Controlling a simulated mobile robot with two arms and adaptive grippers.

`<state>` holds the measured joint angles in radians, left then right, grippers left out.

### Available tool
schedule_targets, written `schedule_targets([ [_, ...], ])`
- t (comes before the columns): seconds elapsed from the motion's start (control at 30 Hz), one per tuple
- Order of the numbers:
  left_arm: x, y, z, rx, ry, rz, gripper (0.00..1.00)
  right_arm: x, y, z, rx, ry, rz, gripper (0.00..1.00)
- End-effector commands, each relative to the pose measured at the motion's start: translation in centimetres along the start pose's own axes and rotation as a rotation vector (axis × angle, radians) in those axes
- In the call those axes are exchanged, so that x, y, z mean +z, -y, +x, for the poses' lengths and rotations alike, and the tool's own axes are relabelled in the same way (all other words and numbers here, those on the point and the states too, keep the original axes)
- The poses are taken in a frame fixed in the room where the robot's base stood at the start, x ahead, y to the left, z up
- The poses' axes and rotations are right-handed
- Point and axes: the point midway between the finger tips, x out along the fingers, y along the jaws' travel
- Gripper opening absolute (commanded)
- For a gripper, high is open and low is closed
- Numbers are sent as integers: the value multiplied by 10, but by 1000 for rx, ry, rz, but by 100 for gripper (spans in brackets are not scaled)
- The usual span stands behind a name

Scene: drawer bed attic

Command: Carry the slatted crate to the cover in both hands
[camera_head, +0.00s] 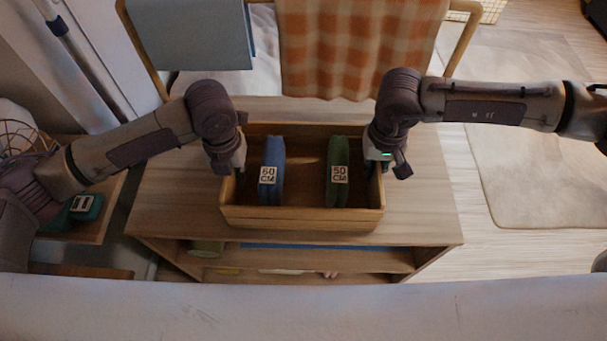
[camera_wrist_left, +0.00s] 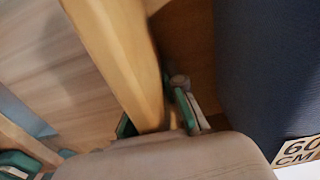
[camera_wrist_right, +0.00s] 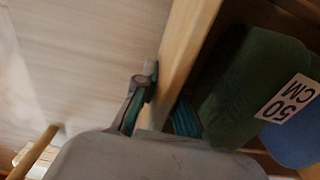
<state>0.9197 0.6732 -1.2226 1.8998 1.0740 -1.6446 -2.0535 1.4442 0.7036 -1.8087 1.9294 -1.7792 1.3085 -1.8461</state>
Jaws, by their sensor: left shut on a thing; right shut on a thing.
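The wooden crate (camera_head: 300,218) is over the low shelf unit's top in the head view; I cannot tell whether it touches the top. It holds a blue folded item (camera_head: 271,155) marked 60 CM and a green one (camera_head: 337,158) marked 50 CM. My left gripper (camera_head: 234,165) is shut on its left wall, which also shows in the left wrist view (camera_wrist_left: 120,55). My right gripper (camera_head: 380,164) is shut on its right wall, also in the right wrist view (camera_wrist_right: 183,45). I cannot tell which cloth is the cover; an orange checked cloth (camera_head: 335,45) hangs behind.
The wooden shelf unit (camera_head: 425,205) has clear top on both sides of the crate. A wooden rail (camera_head: 462,40) carries the checked cloth and a grey-blue cloth (camera_head: 190,35). A pale rug (camera_head: 540,170) lies on the floor at right. A teal object (camera_head: 86,207) sits at left.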

Motion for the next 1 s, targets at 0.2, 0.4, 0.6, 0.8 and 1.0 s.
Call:
schedule_targets([
  [0.2, 0, 0, 0, 0, 0, 0, 0, 0, 0, 0, 0, -1, 1, 0],
  [0.4, 1, 0, -3, 0, 2, -1, 0, -1, 0, -3, -1, -2, 1, 0],
  [0.6, 1, 0, -15, 0, 2, -1, 0, -1, 0, -15, 0, -2, 1, 0],
  [0.8, 1, 0, -37, 0, 2, -1, 0, -1, 0, -37, 0, -2, 1, 0],
  [1.0, 0, 0, -51, 0, 1, -1, 0, -1, 0, -51, 0, -2, 1, 0],
])
